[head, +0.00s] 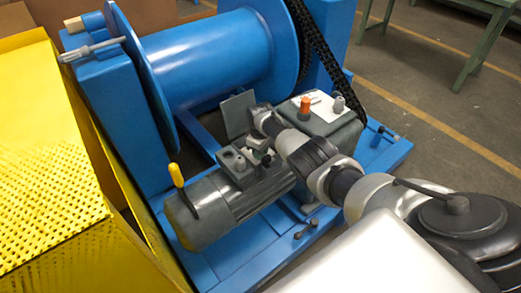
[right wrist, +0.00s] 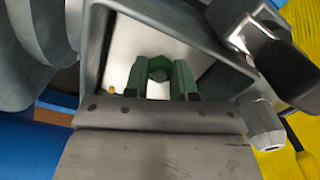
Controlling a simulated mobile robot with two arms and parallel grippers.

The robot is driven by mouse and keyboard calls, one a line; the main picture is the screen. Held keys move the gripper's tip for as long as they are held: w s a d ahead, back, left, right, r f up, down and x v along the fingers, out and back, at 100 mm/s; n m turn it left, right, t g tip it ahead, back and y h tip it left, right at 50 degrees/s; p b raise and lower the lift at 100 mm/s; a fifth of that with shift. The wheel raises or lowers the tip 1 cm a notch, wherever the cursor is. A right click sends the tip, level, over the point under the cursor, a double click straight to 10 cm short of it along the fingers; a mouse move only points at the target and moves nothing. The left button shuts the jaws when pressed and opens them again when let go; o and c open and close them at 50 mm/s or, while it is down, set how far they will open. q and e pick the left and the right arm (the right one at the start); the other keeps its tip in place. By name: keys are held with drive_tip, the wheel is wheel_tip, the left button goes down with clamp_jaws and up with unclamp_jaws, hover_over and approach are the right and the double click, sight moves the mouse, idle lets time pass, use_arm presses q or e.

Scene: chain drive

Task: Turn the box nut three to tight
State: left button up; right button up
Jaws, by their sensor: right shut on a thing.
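The motor's terminal box (head: 241,166) sits open on top of the grey motor (head: 215,208), with its grey lid (head: 238,113) raised behind it. My right gripper (head: 261,150) reaches down into the box from the right. In the right wrist view, my right gripper (right wrist: 160,78) has its two green-tinted fingers on either side of a dark green hexagonal nut (right wrist: 160,68) inside the pale box interior (right wrist: 133,55). The fingers are shut on this nut. In the head view the nut is hidden by the gripper and the box wall. My left gripper is not in view.
A gearbox (head: 325,122) with an orange cap (head: 305,104) lies right of the box. The blue drum (head: 215,60) and black chain (head: 318,45) stand behind. A yellow perforated guard (head: 50,170) fills the left.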

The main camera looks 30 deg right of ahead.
drive_tip(key=m, duration=0.4)
drive_tip(key=shift+r+m+p, duration=0.1)
drive_tip(key=shift+m+p, duration=0.2)
drive_tip(key=m, duration=0.6)
drive_tip(key=shift+m, duration=1.1)
drive_tip(key=m, duration=0.3)
drive_tip(key=shift+w+m+p, duration=0.1)
drive_tip(key=shift+m+p, duration=0.2)
drive_tip(key=shift+m, duration=1.1)
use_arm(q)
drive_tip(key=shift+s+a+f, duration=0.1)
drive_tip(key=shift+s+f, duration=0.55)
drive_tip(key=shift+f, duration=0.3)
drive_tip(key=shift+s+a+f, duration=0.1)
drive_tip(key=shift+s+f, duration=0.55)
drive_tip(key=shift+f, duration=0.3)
use_arm(e)
drive_tip(key=shift+d+m, duration=0.1)
drive_tip(key=shift+m, duration=0.9)
drive_tip(key=shift+r, duration=0.1)
